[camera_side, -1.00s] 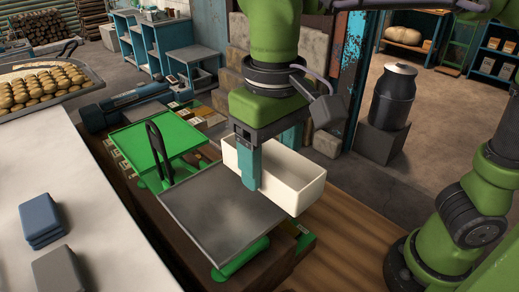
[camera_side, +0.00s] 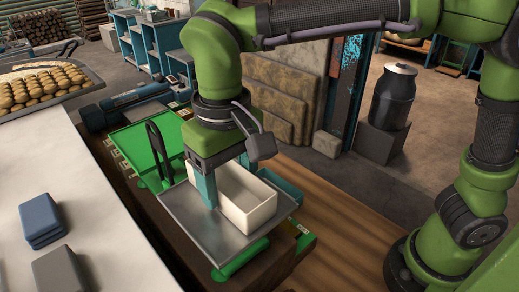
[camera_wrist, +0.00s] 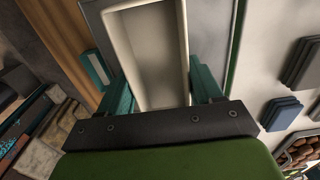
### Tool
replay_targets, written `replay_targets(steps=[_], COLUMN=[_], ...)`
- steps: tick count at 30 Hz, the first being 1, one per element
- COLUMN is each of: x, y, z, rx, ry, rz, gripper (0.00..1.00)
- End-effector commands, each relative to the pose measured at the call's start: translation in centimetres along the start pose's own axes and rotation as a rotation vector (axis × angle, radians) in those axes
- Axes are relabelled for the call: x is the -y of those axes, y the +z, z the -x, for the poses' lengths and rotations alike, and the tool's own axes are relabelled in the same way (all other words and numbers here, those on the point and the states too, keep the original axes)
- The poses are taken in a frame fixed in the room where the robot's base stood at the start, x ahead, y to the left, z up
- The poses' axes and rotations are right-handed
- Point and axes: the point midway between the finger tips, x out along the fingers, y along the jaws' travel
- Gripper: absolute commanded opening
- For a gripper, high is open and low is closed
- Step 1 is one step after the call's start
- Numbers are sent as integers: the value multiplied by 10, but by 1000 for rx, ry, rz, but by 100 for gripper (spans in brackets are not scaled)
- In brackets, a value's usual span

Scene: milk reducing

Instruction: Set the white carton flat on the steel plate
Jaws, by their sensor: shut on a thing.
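The white carton (camera_side: 262,205) is an open-topped, cream-white box, upright and about level over the right part of the steel plate (camera_side: 195,238). I cannot tell whether its base touches the plate or hangs slightly above it. My gripper (camera_side: 235,192) is shut on the carton, with one teal finger against its near-left side. In the wrist view, the carton (camera_wrist: 152,55) lies between the two teal fingers of my gripper (camera_wrist: 162,85), and its inside looks empty. The carton's underside is hidden.
A green plate (camera_side: 135,140) with a dark upright handle (camera_side: 157,150) stands just behind the steel plate. A white counter (camera_side: 90,190) with blue-grey blocks (camera_side: 42,222) is at left. A teal piece (camera_side: 287,188) shows beside the carton's right side. The front-left of the steel plate is bare.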

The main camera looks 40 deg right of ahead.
Motion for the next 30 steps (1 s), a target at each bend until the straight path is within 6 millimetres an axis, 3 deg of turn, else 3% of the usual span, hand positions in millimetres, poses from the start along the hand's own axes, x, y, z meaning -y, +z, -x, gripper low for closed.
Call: replay_targets(steps=[1,2,7,15,19,30], x=[0,0,0,0,0,0], y=[0,0,0,0,0,-1], z=[-2,-2,-2,-1,8,85], rx=[1,1,1,0,-2,-3], ry=[1,0,0,0,-1,-2], rz=[0,-1,0,0,0,-2], gripper=[37,66,90,90,90,90])
